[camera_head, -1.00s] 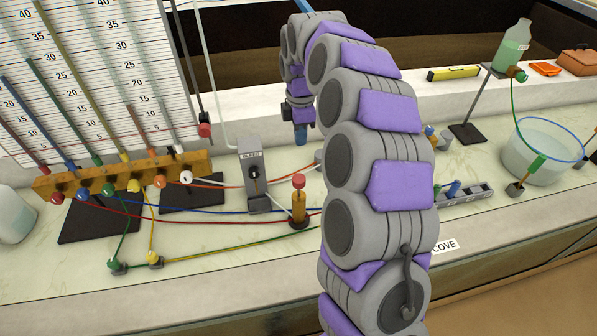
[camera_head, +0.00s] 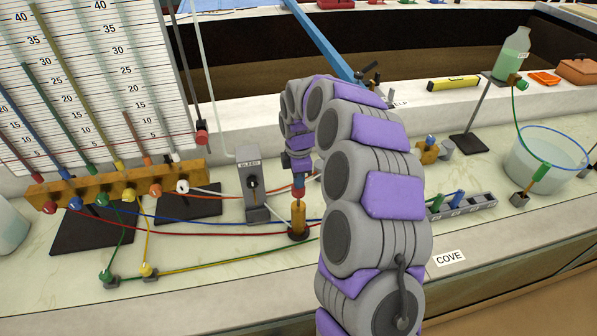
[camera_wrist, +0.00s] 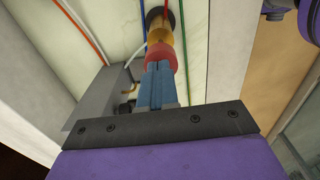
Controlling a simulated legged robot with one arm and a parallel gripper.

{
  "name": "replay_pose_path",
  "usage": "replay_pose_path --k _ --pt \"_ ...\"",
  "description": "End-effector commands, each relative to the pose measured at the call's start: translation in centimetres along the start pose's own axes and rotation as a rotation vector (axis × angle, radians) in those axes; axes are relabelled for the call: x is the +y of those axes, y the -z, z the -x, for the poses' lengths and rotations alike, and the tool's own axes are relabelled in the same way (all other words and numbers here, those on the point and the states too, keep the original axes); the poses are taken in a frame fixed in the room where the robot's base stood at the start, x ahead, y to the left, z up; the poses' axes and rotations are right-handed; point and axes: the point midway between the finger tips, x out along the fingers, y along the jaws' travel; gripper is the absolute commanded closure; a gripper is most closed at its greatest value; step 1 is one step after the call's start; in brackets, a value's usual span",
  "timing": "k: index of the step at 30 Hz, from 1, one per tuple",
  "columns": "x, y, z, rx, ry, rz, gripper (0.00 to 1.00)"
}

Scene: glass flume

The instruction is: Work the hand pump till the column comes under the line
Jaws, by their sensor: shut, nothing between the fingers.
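The hand pump (camera_head: 298,217) is a small brass cylinder with a red cap on a dark round base, standing upright on the bench. In the wrist view its red cap (camera_wrist: 160,57) is right at my fingertips, with the brass body beyond it. My gripper (camera_head: 299,183) points down over the cap; its blue fingers (camera_wrist: 158,82) are together, with nothing between them. They appear to touch the cap's top. The manometer board (camera_head: 95,75) at the left carries several coloured columns before a numbered scale.
A grey valve box (camera_head: 252,183) stands just left of the pump. Coloured hoses run along the bench around the pump's base. A grey socket block (camera_head: 460,204) and a water bowl (camera_head: 545,160) are to the right.

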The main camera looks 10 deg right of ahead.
Motion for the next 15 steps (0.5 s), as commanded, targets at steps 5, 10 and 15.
replay_pose_path --k 5,10,15 --pt "0.02 0.01 -0.56 0.0 -0.001 0.0 1.0" --pt "0.02 0.01 -0.52 0.001 -0.001 0.0 1.0" --pt "0.0 -0.02 -0.65 0.001 0.0 -0.001 1.0"
